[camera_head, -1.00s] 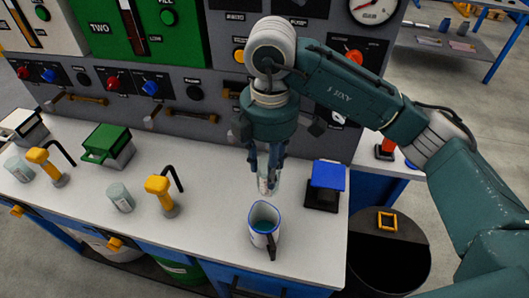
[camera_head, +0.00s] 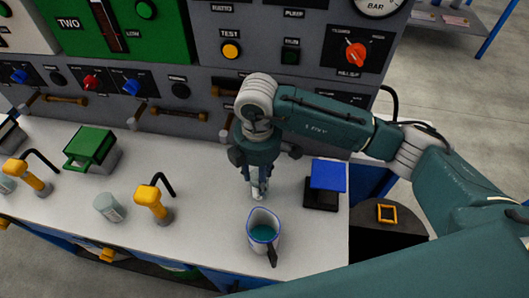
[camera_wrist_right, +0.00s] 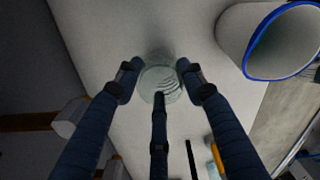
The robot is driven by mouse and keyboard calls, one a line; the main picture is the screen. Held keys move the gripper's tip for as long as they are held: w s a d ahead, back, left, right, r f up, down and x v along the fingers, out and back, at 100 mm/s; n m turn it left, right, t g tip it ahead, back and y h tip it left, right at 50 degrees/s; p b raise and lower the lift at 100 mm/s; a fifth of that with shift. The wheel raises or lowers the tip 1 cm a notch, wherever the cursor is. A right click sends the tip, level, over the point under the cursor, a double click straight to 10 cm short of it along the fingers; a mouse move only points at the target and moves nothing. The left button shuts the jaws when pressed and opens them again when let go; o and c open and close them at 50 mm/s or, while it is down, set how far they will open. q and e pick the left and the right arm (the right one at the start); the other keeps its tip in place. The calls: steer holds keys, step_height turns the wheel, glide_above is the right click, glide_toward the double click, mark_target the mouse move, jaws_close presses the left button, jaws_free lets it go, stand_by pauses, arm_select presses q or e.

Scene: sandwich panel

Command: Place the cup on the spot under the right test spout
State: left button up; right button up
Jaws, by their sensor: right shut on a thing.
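My right gripper (camera_head: 258,190) points down over the white counter (camera_head: 205,235), behind the blue-rimmed jug. It is shut on a small clear glass cup (camera_wrist_right: 158,82), which sits between its fingers in the right wrist view. In the head view the fingers and arm hide much of the cup, and I cannot tell whether it touches the counter. A pale spout (camera_head: 136,116) with a wooden handle juts from the grey panel, left of my gripper. Another spout (camera_head: 228,128) is partly hidden behind my right arm. No marked spot shows clearly. My left gripper is out of view.
The jug (camera_head: 264,234) stands close in front of my gripper. A blue-topped black box (camera_head: 326,182) is to its right. A yellow tap (camera_head: 150,198), glass tumbler (camera_head: 109,208) and green-lidded box (camera_head: 90,148) stand left. The counter between tap and gripper is clear.

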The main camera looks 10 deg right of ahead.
steer(key=w, duration=0.1)
steer(key=w+d, duration=0.1)
steer(key=w, duration=0.1)
steer(key=shift+w+d+p, duration=0.3)
steer(key=shift+w+p, duration=0.1)
steer(key=w, duration=0.1)
steer(key=w+d, duration=0.1)
steer(key=w+p, duration=0.1)
steer(key=shift+w+d, duration=0.25)
steer(key=shift+w, duration=0.1)
steer(key=shift+f, duration=0.65)
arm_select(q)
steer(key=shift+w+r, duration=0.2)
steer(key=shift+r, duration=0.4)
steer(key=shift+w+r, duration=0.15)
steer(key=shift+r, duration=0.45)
